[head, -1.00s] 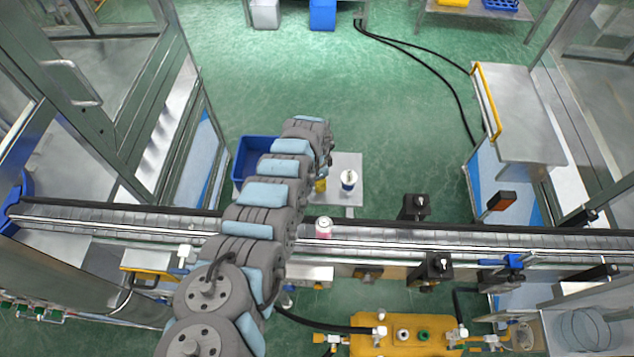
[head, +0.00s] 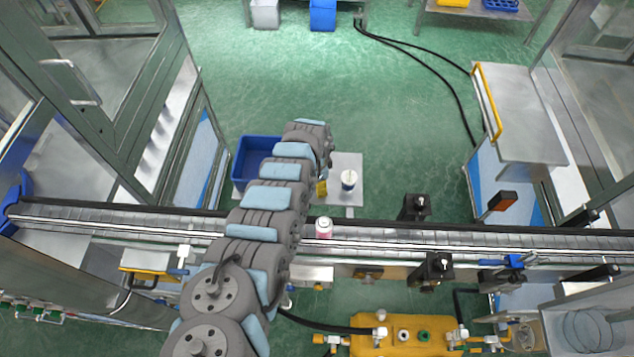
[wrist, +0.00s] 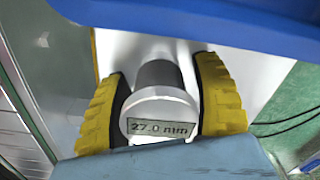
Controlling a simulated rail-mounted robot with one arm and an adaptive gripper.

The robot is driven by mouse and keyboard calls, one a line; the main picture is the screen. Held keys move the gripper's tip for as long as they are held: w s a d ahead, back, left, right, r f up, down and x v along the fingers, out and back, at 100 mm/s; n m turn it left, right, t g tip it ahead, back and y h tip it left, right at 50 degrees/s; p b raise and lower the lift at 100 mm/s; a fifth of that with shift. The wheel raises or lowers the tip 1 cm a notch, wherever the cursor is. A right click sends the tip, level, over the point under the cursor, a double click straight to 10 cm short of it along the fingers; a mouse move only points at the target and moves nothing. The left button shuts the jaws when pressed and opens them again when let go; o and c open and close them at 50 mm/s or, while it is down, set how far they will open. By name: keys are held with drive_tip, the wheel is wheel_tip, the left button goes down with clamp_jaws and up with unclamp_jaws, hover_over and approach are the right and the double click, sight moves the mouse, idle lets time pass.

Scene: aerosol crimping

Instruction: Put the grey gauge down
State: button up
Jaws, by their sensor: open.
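The grey gauge (wrist: 158,77) is a grey cylinder with a pale end marked "27.0 mm". In the wrist view it sits between the two yellow fingers of my gripper (wrist: 161,105). The fingers are open, one on each side; a narrow gap shows on the right, and contact on the left is unclear. A pale surface (wrist: 262,75) lies beyond the gauge; I cannot tell if the gauge's far end touches it. In the head view a yellow finger of my gripper (head: 321,188) shows over the small pale table (head: 350,202), and my arm hides the gauge.
A blue bin (head: 252,152) stands left of my gripper, its edge also across the top of the wrist view (wrist: 210,22). A white container with a dark band (head: 348,181) stands close right on the small table.

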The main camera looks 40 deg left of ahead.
drive_tip(key=r, duration=0.5)
drive_tip(key=r+p, duration=0.1)
drive_tip(key=r, duration=0.5)
drive_tip(key=shift+s+a+r, duration=0.1)
drive_tip(key=shift+a+r, duration=0.1)
drive_tip(key=shift+r, duration=0.05)
drive_tip(key=shift+s+r, duration=0.1)
drive_tip(key=shift+r, duration=0.3)
drive_tip(key=shift+d, duration=0.1)
